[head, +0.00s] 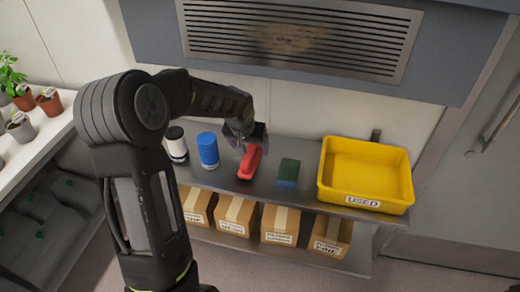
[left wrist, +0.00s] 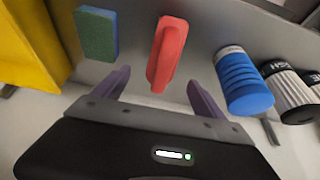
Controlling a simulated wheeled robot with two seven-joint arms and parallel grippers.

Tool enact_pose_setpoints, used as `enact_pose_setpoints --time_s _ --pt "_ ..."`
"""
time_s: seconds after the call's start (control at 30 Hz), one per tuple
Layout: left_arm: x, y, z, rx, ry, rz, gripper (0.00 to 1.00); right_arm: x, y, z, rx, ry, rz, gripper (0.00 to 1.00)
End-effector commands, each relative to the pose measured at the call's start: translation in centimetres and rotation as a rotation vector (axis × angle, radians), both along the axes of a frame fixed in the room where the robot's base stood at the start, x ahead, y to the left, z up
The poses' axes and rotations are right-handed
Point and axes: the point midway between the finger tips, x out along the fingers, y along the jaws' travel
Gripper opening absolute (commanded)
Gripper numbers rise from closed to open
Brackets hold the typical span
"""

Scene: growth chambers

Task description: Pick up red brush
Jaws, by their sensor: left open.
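The red brush (head: 250,163) lies on the grey metal shelf (head: 227,186), between a blue-lidded jar and a green sponge. It also shows in the left wrist view (left wrist: 167,52), ahead of and between the two fingers. My left gripper (head: 244,143) is at the brush's back end, close to it. In the left wrist view my left gripper (left wrist: 153,88) has its fingers spread apart with nothing held between them. Whether a finger touches the brush I cannot tell. My right gripper is not in view.
A blue jar (head: 208,150) and a white jar with a black lid (head: 176,145) stand left of the brush. A green and blue sponge (head: 287,173) and a yellow bin (head: 324,178) marked USED are to its right. Cardboard boxes (head: 237,216) sit on the lower shelf.

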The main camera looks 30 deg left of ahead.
Motion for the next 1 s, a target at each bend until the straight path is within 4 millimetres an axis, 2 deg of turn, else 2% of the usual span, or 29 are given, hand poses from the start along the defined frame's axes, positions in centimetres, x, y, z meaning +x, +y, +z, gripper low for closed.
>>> enact_pose_setpoints --time_s 0.33,0.6,1.0 --pt "0.0 0.0 -0.1 0.0 0.001 0.0 0.81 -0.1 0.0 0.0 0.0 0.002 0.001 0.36" --pt "0.8 0.3 -2.3 -0.001 0.004 -0.001 0.81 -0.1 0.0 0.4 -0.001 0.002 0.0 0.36" --pt "1.0 0.5 -2.8 -0.002 0.003 0.0 0.81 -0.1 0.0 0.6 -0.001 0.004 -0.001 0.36"
